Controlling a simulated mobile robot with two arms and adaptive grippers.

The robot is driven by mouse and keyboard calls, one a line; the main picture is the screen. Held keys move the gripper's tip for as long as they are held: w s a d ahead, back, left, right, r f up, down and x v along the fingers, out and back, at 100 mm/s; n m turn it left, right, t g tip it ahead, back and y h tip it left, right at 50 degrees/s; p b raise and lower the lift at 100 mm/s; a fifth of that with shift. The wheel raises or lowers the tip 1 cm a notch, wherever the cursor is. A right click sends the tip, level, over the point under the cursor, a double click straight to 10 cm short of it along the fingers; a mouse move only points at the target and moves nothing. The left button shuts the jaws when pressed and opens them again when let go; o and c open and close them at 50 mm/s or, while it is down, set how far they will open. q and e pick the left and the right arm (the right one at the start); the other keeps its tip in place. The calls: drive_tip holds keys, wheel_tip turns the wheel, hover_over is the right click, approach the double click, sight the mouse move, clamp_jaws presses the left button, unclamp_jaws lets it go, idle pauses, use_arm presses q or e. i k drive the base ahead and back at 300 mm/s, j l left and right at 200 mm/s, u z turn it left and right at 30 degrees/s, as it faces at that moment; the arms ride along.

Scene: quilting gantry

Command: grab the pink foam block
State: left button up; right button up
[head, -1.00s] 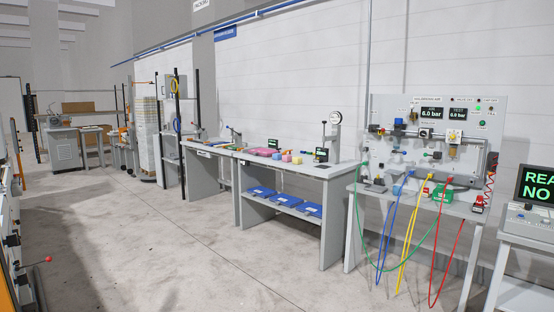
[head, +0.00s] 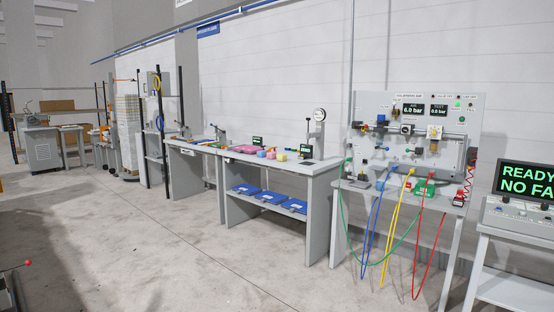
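The pink foam block (head: 271,155) is small in the head view. It sits on top of the long grey workbench (head: 318,173) against the back wall. A yellow block (head: 281,157) is just to its right, and a blue or purple block (head: 261,154) is just to its left. Neither of my grippers shows in the view, and the block stands free on the bench.
A pneumatic test panel (head: 470,110) on a stand is to the right, with coloured hoses hanging low in front. A console (head: 525,215) stands at the far right. Blue trays (head: 269,200) lie on the bench's lower shelf. The concrete floor (head: 160,240) before the benches is clear.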

sight(270, 155)
drive_tip(key=i+j+u, duration=0.3)
drive_tip(key=i, duration=0.7)
drive_tip(key=i+u, duration=0.3)
drive_tip(key=i, duration=1.95)
drive_tip(key=i+j, duration=0.1)
drive_tip(key=i, duration=1.15)
drive_tip(key=i+j+z, duration=0.1)
drive_tip(key=i, duration=1.2)
